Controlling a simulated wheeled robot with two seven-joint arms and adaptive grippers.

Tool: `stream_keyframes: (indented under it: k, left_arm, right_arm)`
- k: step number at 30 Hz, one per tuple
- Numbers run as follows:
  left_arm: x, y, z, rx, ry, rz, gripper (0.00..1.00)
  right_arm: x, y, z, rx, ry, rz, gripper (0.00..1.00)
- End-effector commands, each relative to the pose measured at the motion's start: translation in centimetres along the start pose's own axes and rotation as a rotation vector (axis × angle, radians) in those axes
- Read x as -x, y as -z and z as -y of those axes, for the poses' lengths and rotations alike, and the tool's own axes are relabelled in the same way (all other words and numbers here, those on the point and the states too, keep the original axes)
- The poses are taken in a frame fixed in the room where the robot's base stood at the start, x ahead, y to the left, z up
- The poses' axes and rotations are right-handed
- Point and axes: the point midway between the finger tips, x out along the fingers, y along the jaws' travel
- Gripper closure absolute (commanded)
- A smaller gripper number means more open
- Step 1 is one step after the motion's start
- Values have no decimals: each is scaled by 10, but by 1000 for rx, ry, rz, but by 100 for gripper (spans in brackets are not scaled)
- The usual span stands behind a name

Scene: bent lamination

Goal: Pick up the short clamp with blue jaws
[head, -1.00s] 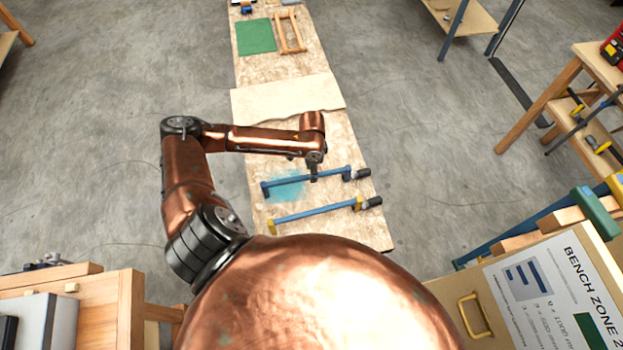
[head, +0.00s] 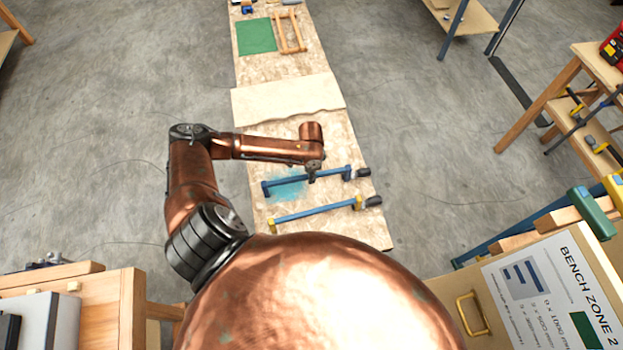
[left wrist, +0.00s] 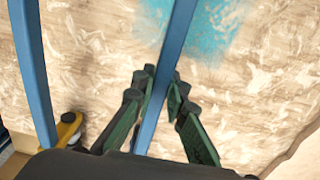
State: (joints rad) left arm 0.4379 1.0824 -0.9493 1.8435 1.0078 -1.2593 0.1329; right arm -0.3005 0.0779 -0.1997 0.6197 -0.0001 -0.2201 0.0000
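The short clamp with blue jaws (head: 290,182) lies across the board, over a light-blue paint stain, with its dark handle to the right. In the left wrist view its blue bar (left wrist: 175,45) runs between the fingers of my left gripper (left wrist: 163,80). My left gripper (head: 312,178) is open, at the bar right of its middle, with a dark green finger on each side. A small gap shows at the left finger; I cannot tell whether the right finger touches. The bar's ends are outside the wrist view. My right gripper is not in view.
A second blue-barred clamp with yellow jaws (head: 310,213) lies nearer, roughly parallel; its bar (left wrist: 33,75) shows at the wrist view's left. A pale sheet (head: 285,98), green mat (head: 256,37) and wooden frame (head: 290,32) lie farther along. A labelled cabinet (head: 495,325) stands at right.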

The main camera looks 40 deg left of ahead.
Motion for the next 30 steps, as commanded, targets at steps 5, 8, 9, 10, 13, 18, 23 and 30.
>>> stream_keyframes:
  k: [5,8,9,10,13,18,23,30]
  left_arm:
    - [0,0,0,0,0,0,100]
    - [0,0,0,0,0,0,100]
    - [1,1,1,0,2,-2,100]
    - [1,1,1,0,2,-2,100]
    - [1,1,1,0,2,-2,100]
    - [4,1,1,0,2,-3,100]
    - [15,1,2,-1,3,-4,100]
    - [56,0,-20,-4,2,-5,100]
  right_arm:
    - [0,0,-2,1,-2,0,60]
    - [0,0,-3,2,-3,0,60]
    - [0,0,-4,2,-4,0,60]
    - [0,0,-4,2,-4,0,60]
    - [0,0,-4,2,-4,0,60]
    - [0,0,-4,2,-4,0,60]
    - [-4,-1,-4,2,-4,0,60]
    - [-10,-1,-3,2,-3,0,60]
